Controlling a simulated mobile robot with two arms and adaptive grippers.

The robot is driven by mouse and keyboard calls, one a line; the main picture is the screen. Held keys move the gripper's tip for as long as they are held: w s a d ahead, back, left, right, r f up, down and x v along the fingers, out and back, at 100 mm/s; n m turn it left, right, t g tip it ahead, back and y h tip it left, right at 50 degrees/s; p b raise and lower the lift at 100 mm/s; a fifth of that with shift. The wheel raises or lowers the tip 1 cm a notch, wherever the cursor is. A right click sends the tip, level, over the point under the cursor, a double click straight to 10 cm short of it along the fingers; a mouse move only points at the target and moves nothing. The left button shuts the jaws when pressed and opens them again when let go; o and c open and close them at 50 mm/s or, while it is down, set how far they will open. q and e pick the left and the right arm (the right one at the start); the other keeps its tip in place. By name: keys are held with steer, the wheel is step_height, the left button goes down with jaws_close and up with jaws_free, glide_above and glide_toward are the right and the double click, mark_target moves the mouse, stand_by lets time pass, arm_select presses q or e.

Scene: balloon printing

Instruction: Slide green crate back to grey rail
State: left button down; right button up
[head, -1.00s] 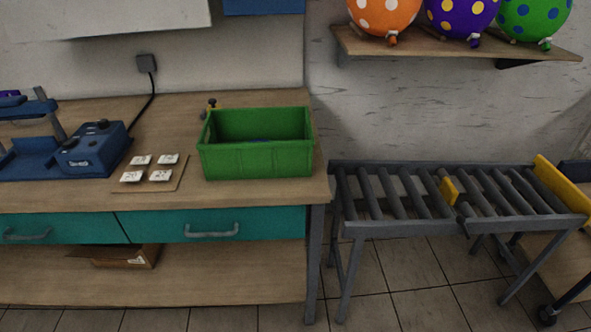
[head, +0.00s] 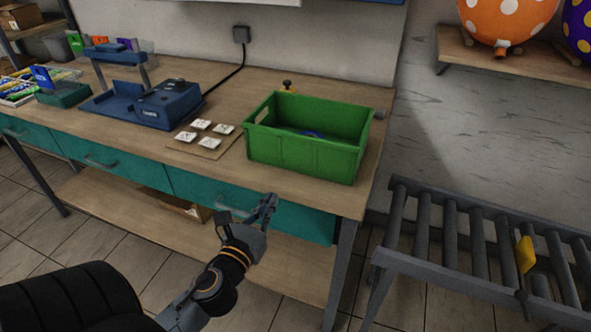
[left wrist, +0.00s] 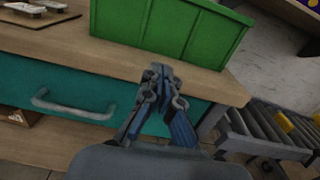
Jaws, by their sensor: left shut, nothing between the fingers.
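The green crate (head: 308,150) stands upright on the right end of the wooden workbench, with something blue partly visible inside. It also shows at the top of the left wrist view (left wrist: 165,27). My left gripper (head: 268,203) is shut and empty, in front of the bench's front edge and lower than the crate, apart from it. In the left wrist view its closed fingertips (left wrist: 157,72) point toward the crate's front. I cannot make out a grey rail for certain; a small grey end piece (head: 380,114) shows behind the crate's right corner. My right gripper is not in view.
Left of the crate is a board with white tiles (head: 205,138), then a blue machine (head: 150,104). A roller conveyor (head: 480,240) is at the right. Teal drawers (head: 120,165) lie under the benchtop.

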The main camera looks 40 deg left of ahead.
mark_target(294, 164)
arm_select(q)
steer(key=p+x, duration=0.1)
steer(key=x, duration=0.9)
steer(key=shift+w+a, duration=0.1)
steer(key=shift+w, duration=0.25)
steer(key=shift+w+a, duration=0.15)
steer(key=shift+w, duration=0.45)
steer(key=p+x, duration=0.1)
steer(key=x, duration=0.2)
steer(key=shift+w, duration=0.15)
steer(key=shift+w+f, duration=0.15)
steer(key=shift+w, duration=0.1)
steer(key=shift+s, duration=0.1)
steer(key=shift+a, duration=0.1)
